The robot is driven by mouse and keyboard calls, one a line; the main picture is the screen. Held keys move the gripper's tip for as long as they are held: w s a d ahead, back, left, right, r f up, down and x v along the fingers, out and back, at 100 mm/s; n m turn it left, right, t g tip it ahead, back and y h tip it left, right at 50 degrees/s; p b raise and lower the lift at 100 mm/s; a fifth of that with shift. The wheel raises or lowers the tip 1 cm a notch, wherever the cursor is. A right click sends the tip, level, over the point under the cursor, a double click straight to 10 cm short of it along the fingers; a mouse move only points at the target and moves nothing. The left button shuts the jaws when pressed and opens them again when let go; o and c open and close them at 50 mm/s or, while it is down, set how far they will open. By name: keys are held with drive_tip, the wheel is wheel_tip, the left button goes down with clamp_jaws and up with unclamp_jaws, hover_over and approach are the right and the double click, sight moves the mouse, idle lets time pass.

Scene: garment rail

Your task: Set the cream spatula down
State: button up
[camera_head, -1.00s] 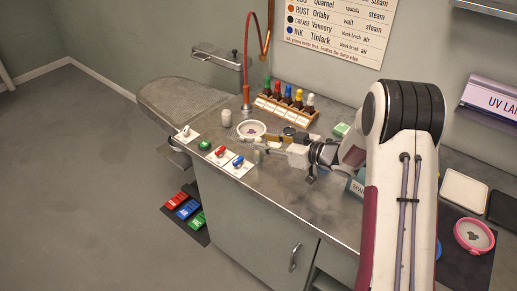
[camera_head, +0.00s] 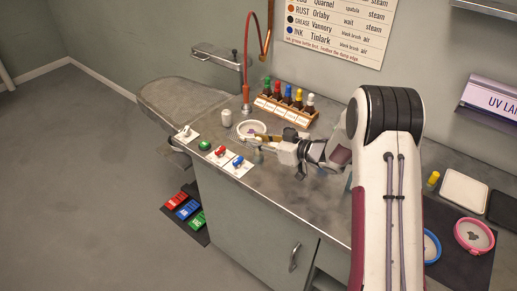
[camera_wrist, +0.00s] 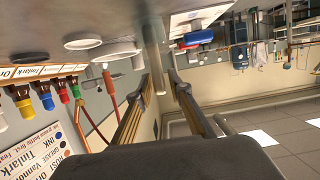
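The cream spatula (camera_wrist: 155,55) shows in the wrist view as a pale upright bar between my fingertips. My gripper (camera_wrist: 161,80) is closed on it. In the head view my gripper (camera_head: 262,144) is above the counter, at the near right side of a round white-rimmed dish (camera_head: 241,134). The spatula is very small there, and I cannot tell whether its lower end touches anything.
A rack of colour-capped bottles (camera_head: 284,110) stands behind the dish. The front counter (camera_head: 300,195) is clear.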

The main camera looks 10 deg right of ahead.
clamp_jaws()
drive_tip(key=shift+r, duration=0.1)
drive_tip(key=shift+r, duration=4.95)
drive_tip(key=shift+d, duration=0.1)
drive_tip(key=d+m+t+h, duration=0.4)
drive_tip(key=d+m+h, duration=0.5)
drive_tip(key=d, duration=3.4)
drive_tip(key=shift+w+d+h, duration=0.2)
drive_tip(key=shift+d+h, duration=0.1)
drive_tip(key=shift+h, duration=0.4)
drive_tip(key=shift+f, duration=0.25)
